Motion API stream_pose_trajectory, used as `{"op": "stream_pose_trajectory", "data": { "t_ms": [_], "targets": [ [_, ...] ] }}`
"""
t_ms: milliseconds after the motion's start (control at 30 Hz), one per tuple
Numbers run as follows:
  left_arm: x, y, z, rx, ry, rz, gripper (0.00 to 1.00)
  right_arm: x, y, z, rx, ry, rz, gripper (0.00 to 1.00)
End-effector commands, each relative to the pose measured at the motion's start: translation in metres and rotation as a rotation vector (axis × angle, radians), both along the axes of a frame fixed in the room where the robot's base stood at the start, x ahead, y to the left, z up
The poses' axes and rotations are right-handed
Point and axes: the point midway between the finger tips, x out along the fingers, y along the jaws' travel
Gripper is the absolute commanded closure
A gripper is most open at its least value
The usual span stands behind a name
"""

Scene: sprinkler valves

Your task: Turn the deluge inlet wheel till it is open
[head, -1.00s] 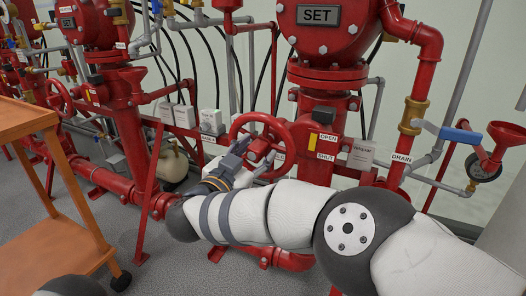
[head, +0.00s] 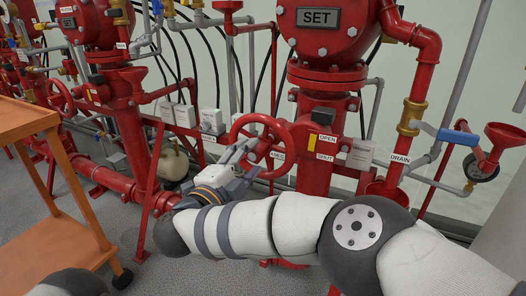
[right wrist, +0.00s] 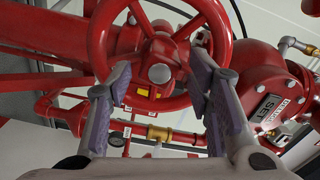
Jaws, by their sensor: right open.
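The deluge inlet wheel is a red spoked handwheel (head: 262,118) at the middle of the head view, left of a red riser with OPEN and SHUT labels (head: 326,148). A yellow plate (head: 312,143) sits beside the labels; its exact reading is unclear. My right gripper (head: 246,150) is open and empty at the wheel's lower left side, partly covering it. In the right wrist view the wheel's hub (right wrist: 160,73) shows between the spread fingers (right wrist: 163,85); whether they touch the rim or spokes I cannot tell. My left gripper is not in view.
An orange cart (head: 60,165) stands at the left. Another red valve wheel (head: 60,97) is behind it. White boxes (head: 211,120) and a labelled drain pipe (head: 393,170) flank the riser. A blue-handled valve (head: 458,137) is at the right.

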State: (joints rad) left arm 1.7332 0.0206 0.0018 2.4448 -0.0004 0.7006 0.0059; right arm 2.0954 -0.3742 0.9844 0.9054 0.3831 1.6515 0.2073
Motion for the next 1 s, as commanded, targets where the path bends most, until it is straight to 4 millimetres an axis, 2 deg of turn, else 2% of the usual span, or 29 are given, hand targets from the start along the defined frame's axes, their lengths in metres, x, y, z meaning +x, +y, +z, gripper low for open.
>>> {"op": "stream_pose_trajectory", "data": {
  "t_ms": [100,233,500,700,867,1000],
  "targets": [
    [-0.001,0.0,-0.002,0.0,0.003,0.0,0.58,0.0,0.0,-0.002,0.264,-0.125,0.0,0.53],
    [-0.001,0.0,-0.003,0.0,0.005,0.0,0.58,0.0,0.0,-0.001,0.427,-0.206,0.0,0.53],
    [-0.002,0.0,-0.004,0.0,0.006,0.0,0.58,0.001,-0.001,-0.001,0.442,-0.214,0.0,0.53],
    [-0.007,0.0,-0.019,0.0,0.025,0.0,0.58,0.026,-0.012,-0.005,0.441,-0.211,0.0,0.53],
    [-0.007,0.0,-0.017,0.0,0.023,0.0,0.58,0.027,-0.013,0.0,0.439,-0.212,0.001,0.53],
    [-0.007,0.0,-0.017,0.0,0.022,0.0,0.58,0.027,-0.013,0.0,0.439,-0.212,0.001,0.83]
  ]
}}
